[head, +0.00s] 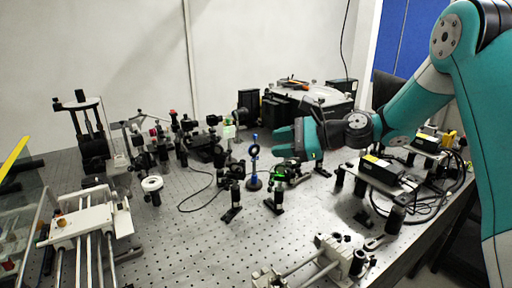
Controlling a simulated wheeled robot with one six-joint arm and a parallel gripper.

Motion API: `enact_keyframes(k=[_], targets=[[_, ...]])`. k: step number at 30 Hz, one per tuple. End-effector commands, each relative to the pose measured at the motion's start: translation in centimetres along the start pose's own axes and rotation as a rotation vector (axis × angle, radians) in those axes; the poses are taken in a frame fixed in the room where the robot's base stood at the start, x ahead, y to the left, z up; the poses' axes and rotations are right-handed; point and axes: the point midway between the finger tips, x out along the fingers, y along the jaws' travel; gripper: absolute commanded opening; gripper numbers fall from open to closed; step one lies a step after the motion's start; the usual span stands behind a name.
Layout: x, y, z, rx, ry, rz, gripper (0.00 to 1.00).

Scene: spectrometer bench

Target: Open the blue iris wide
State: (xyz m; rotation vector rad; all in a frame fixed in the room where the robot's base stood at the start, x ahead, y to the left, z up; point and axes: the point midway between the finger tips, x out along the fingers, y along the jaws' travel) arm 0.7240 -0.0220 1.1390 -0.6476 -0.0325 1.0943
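My teal gripper (279,140) points left, just right of the iris ring in the picture. Its two fingers look apart, with nothing seen between them. I cannot tell how far it is from the iris in depth, but no contact shows.
Boxes on raised plates (388,174) stand to the right. A rail assembly (318,264) lies at the front. Bare bench (185,240) shows at front left.

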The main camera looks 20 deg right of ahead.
Motion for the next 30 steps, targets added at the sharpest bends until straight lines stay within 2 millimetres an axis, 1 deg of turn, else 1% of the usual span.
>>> enact_keyframes(k=[1, 3, 6, 9, 11, 14, 20, 21, 22, 30], targets=[[-0.8, -1.1, -3.5, 0.149, -0.033, -0.077, 0.39], [-2.1, -2.6, -6.3, 0.331, -0.092, -0.167, 0.39], [-3.7, -4.0, -9.1, 0.514, -0.166, -0.252, 0.39], [-4.7, -4.7, -10.4, 0.612, -0.213, -0.294, 0.39], [-4.8, -5.0, -10.6, 0.639, -0.225, -0.303, 0.39], [-4.5, -5.4, -10.4, 0.649, -0.230, -0.306, 0.39], [-2.7, -6.2, -9.8, 0.649, -0.229, -0.302, 0.39], [-2.2, -6.3, -9.7, 0.648, -0.228, -0.300, 0.39], [-1.2, -6.3, -9.9, 0.645, -0.228, -0.299, 0.39], [4.7, -8.5, -9.2, 0.641, -0.227, -0.299, 0.39]])
